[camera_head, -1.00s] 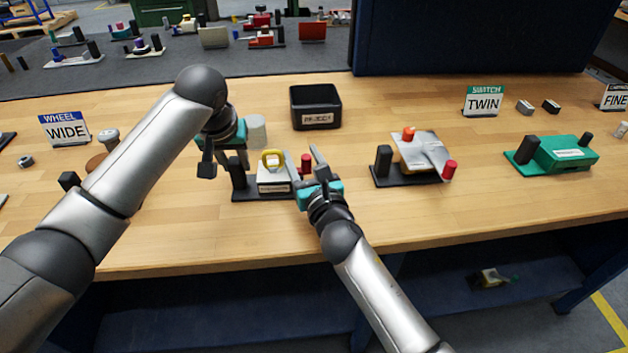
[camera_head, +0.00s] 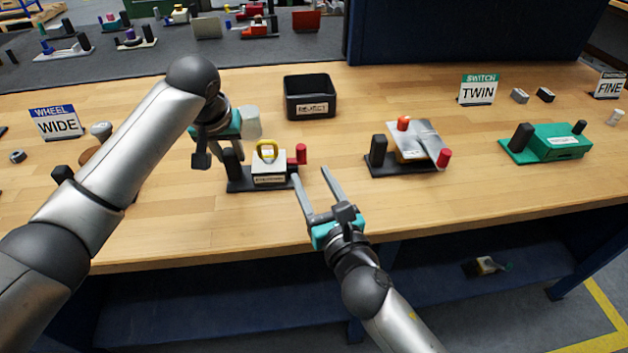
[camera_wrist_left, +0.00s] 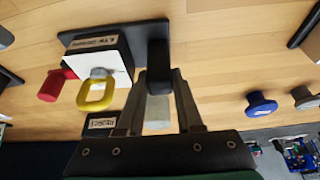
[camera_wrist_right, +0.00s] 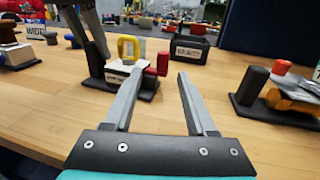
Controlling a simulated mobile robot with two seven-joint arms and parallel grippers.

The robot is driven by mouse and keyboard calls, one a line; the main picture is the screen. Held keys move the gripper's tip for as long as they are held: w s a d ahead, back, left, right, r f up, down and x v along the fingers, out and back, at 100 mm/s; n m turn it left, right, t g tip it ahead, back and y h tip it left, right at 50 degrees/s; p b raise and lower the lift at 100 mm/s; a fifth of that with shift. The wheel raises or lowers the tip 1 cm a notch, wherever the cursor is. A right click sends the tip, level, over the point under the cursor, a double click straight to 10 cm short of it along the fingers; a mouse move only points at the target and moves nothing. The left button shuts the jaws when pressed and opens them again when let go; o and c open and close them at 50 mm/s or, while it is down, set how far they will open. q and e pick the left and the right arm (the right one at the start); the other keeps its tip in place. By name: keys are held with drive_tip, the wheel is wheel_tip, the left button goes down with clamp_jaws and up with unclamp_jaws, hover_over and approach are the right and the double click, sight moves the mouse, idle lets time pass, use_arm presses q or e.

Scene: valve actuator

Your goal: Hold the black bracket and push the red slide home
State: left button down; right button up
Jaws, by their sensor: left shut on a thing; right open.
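The black bracket (camera_head: 231,172) is an upright black post at the left end of a black base plate. My left gripper (camera_wrist_left: 160,78) is shut on this post, one finger on each side. A white block (camera_head: 269,170) with a yellow loop handle (camera_head: 267,147) sits on the plate. The red slide (camera_head: 301,154) shows as a red knob at the block's right side; it also shows in the left wrist view (camera_wrist_left: 57,85) and right wrist view (camera_wrist_right: 163,63). My right gripper (camera_head: 312,174) is open and empty, in front of the red knob and apart from it.
A black reject bin (camera_head: 310,97) stands behind the fixture. A fixture with a silver cover and red knobs (camera_head: 407,152) stands to the right, a green one (camera_head: 556,143) farther right. A WIDE sign (camera_head: 57,122) is at left. The table front is clear.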

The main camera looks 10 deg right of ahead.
use_arm(q)
drive_tip(key=shift+s+f, duration=0.15)
drive_tip(key=shift+f, duration=0.2)
drive_tip(key=c, duration=1)
unclamp_jaws()
drive_tip(key=o, duration=0.5)
drive_tip(key=shift+r, duration=0.25)
drive_tip(key=shift+r, duration=0.1)
